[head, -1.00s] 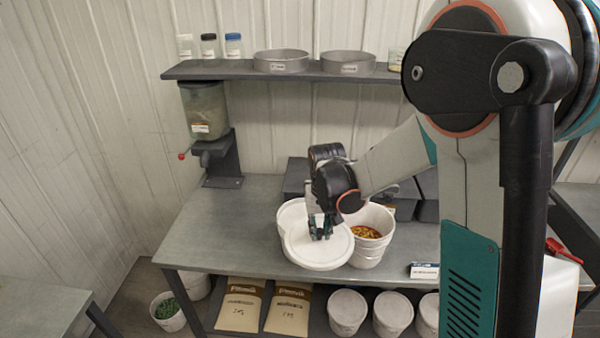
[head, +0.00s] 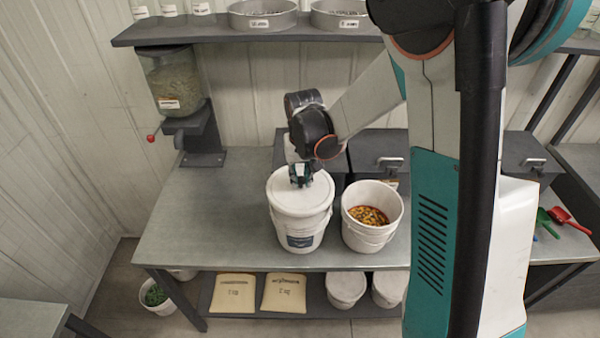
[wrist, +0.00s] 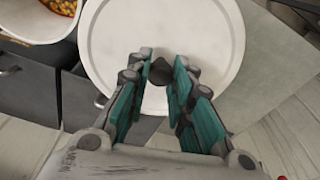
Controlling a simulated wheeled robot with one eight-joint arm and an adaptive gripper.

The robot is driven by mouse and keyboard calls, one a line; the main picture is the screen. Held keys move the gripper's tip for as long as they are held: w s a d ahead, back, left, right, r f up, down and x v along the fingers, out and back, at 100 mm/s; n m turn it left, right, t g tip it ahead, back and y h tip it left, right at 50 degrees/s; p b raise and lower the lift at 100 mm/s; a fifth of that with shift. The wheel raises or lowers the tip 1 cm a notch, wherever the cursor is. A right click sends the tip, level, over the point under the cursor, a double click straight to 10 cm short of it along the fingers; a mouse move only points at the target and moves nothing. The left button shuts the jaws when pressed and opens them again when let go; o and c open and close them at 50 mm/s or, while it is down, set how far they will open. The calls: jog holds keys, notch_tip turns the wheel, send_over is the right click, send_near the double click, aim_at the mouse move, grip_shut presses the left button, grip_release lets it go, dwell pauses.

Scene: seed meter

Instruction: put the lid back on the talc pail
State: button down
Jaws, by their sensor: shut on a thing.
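A white pail (head: 299,228) with a dark blue label stands upright on the grey bench; the label's words are too small to read. A round white lid (head: 285,190) lies over its mouth and looks roughly level; I cannot tell whether it is fully seated. My gripper (head: 301,177) is above the lid, shut on its knob. In the wrist view the lid (wrist: 205,45) fills the middle, and my gripper (wrist: 160,80) has its fingers on either side of the dark knob (wrist: 161,70). The pail's body is hidden under the lid there.
An open white pail (head: 370,232) of colourful seeds stands close to the right. Dark bins (head: 375,150) stand behind. A seed hopper (head: 175,85) is at the back left, under the shelf (head: 240,30). The bench's left part (head: 200,225) is clear.

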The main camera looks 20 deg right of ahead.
jog(key=shift+f+b, duration=1.5)
jog(key=shift+f, duration=1)
jog(key=shift+f+b, duration=0.2)
jog(key=shift+b, duration=0.8)
dwell(0.4)
dwell(0.4)
jog(key=c, duration=0.9)
grip_release()
jog(key=shift+o, duration=0.2)
jog(key=shift+r, duration=0.2)
jog(key=shift+r+p, duration=2.05)
jog(key=shift+r, duration=1.35)
